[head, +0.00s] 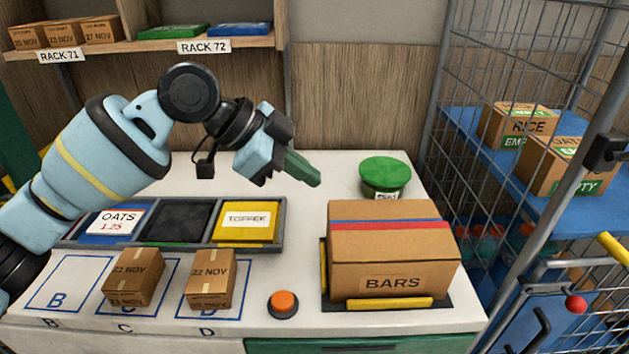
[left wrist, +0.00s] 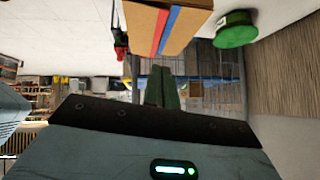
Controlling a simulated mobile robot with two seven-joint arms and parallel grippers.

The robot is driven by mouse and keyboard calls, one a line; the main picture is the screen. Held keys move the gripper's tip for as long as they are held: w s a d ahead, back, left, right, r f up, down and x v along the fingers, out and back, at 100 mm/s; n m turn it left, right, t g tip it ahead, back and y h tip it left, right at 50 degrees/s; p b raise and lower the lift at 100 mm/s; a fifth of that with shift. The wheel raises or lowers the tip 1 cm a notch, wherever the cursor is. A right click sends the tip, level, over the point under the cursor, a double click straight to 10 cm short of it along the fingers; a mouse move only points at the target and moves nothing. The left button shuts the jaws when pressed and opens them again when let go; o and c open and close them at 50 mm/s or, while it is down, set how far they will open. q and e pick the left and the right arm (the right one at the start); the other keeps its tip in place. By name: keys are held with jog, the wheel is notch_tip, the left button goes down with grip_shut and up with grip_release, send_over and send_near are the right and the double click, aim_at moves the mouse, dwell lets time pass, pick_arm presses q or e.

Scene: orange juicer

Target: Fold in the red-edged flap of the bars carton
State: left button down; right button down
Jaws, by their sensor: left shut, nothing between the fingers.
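The bars carton (head: 393,282) is a brown box at the right of the white table. Its top looks closed: a red-edged flap (head: 375,212) and a blue-edged flap (head: 390,241) lie flat, their coloured edges side by side across the middle. The red edge (left wrist: 160,32) and blue edge (left wrist: 171,30) also show in the left wrist view. My left gripper (head: 315,180), with green fingers, is shut and empty. It is in the air left of and behind the carton, apart from it. Its fingers (left wrist: 161,88) show in the left wrist view. My right gripper is not in view.
A green round tin (head: 385,175) stands behind the carton. An orange button (head: 283,303) and two small dated boxes (head: 134,277) are left of it. A tray with several bins (head: 180,222) lies at the left. A wire cage (head: 490,60) stands at the right.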

pick_arm(q)
send_over(350, 223)
jog(key=s+a, duration=0.1)
jog(key=a, duration=0.1)
jog(key=f, duration=0.5)
jog(key=shift+s+a+f, duration=0.1)
jog(key=shift+s+f, duration=0.1)
jog(key=shift+f, duration=0.05)
jog(key=f, duration=0.3)
jog(key=shift+w+f, duration=0.1)
jog(key=shift+w, duration=0.2)
jog(key=shift+w+f, duration=0.1)
jog(key=shift+f, duration=0.45)
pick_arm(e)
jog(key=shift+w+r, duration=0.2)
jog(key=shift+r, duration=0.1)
pick_arm(q)
jog(key=shift+f, duration=0.1)
jog(key=shift+w+f+n+g, duration=0.2)
jog(key=shift+f+n+g, duration=0.15)
jog(key=shift+g, duration=0.15)
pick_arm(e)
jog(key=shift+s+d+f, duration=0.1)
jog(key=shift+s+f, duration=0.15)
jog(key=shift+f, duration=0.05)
pick_arm(q)
jog(key=shift+r, duration=0.15)
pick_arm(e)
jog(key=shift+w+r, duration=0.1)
